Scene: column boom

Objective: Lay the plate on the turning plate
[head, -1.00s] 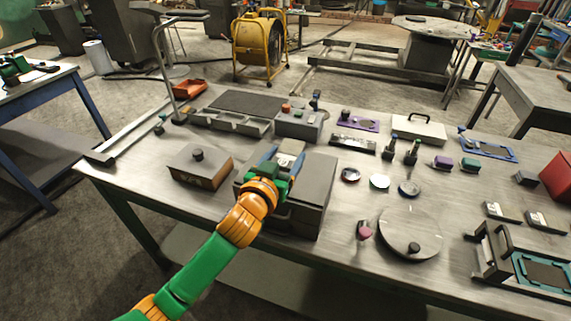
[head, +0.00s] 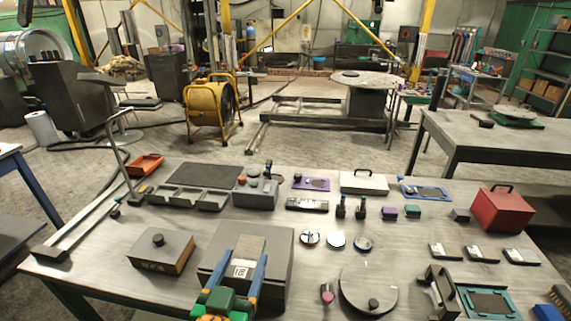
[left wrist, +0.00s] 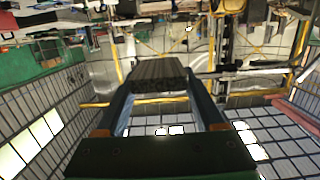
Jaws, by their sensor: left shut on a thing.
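My left gripper (head: 246,257) is shut on a small grey plate (head: 245,246) with a pale label. It holds the plate between its blue fingers, over a large dark grey box (head: 278,246). I cannot tell whether the plate touches that box. In the left wrist view the gripper (left wrist: 159,82) has a dark, ridged piece (left wrist: 158,70) between its fingertips. A round grey disc (head: 360,278) with a dark knob, which looks like the turning plate, lies on the table to the right of the gripper. My right gripper is not in view.
A grey box with a knob (head: 160,252) stands left of the gripper. A pink-tipped knob (head: 327,293) and three small round pieces (head: 336,240) lie near the disc. A black-handled frame (head: 440,290) and a red box (head: 502,211) stand to the right.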

